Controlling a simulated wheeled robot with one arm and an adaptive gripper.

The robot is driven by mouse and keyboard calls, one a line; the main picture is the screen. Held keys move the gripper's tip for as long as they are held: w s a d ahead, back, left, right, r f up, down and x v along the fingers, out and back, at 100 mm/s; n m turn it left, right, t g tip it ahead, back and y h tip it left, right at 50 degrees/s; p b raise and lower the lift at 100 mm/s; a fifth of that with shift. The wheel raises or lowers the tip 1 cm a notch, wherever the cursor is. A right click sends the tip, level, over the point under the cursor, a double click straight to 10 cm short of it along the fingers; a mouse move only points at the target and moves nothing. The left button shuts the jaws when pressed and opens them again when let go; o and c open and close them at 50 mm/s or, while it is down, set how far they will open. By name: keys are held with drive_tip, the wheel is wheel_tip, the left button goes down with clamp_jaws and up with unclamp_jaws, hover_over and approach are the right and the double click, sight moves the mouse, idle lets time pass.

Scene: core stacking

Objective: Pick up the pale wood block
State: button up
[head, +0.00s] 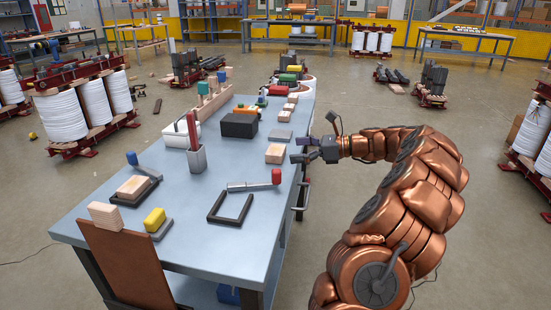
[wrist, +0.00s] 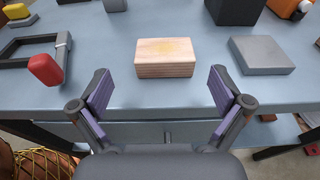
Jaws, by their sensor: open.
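A pale wood block (wrist: 164,58) lies flat near the table's front edge in the wrist view, centred between my fingers but beyond them. In the head view a pale wood block (head: 275,154) lies near the right edge of the table, just left of my gripper (head: 305,150). My gripper is open and empty, with its two purple-padded fingers spread in the wrist view (wrist: 161,90). The fingers are apart from the block. Other pale wood blocks show in the head view, one on a dark tray (head: 133,186) and one at the near left (head: 105,215).
The blue-grey table (head: 190,245) holds a grey plate (wrist: 262,55) right of the block and a red-headed hammer (wrist: 46,69) to its left. A black frame (head: 230,207), a yellow block (head: 154,219) and a black box (head: 239,125) also stand there. Bare tabletop surrounds the block.

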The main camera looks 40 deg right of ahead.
sight(283, 150)
drive_tip(key=b+x, duration=0.2)
drive_tip(key=x, duration=0.4)
drive_tip(key=shift+w+f, duration=0.1)
drive_tip(key=shift+w, duration=0.2)
drive_tip(key=shift+d, duration=0.1)
drive_tip(key=c, duration=1.2)
